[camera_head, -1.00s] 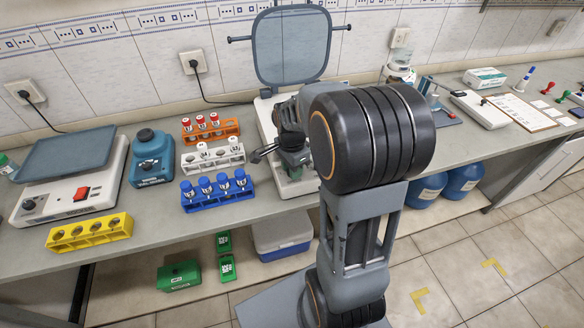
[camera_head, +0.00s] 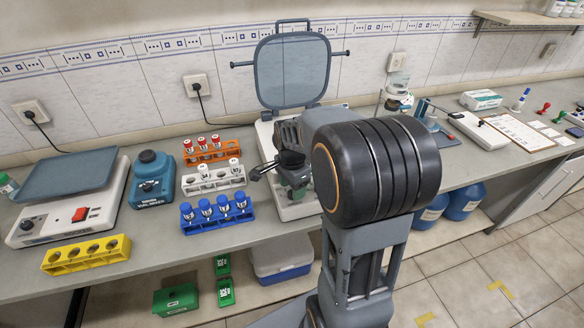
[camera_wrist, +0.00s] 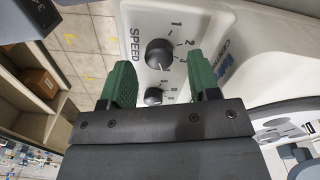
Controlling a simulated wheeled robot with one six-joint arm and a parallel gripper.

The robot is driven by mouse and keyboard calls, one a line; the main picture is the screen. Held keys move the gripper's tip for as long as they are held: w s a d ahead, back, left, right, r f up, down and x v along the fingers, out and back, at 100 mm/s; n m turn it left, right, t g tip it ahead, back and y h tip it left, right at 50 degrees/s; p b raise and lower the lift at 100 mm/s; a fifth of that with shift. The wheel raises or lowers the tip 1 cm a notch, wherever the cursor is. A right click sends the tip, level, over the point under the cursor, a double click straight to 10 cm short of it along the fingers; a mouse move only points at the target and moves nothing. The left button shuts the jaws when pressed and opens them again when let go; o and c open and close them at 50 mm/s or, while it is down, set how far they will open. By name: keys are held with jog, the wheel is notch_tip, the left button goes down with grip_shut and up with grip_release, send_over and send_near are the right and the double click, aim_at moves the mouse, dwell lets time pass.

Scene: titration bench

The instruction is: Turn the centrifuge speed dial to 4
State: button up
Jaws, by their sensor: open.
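The centrifuge stands on the bench, its grey lid (camera_head: 292,70) raised and its white body (camera_head: 265,130) partly hidden by my arm. In the wrist view its white front panel (camera_wrist: 205,25) shows the word SPEED and printed numbers beside a round black speed dial (camera_wrist: 158,52). A second dark knob (camera_wrist: 153,95) sits closer to my gripper's base. My gripper (camera_wrist: 163,75) has green fingers, open, one on either side of the speed dial in the picture. I see no clear contact with the dial. I cannot tell which number the dial points at.
Left of the centrifuge are blue (camera_head: 218,222), white (camera_head: 214,180) and orange (camera_head: 212,158) tube racks. A yellow rack (camera_head: 86,254), a blue device (camera_head: 153,180) and a scale-like device (camera_head: 70,205) stand further left. A clipboard (camera_head: 518,132) lies at the right.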

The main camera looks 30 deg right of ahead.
aim_at(291, 201)
notch_tip(291, 201, up, 12)
dwell(0.4)
jog(key=shift+w, duration=0.15)
dwell(0.3)
jog(key=s+a+f+n+t, duration=0.4)
jog(key=s+a+n, duration=0.4)
jog(key=n, duration=0.9)
jog(key=s, duration=0.2)
jog(key=shift+s+a+f, duration=0.3)
jog(key=shift+f, duration=0.1)
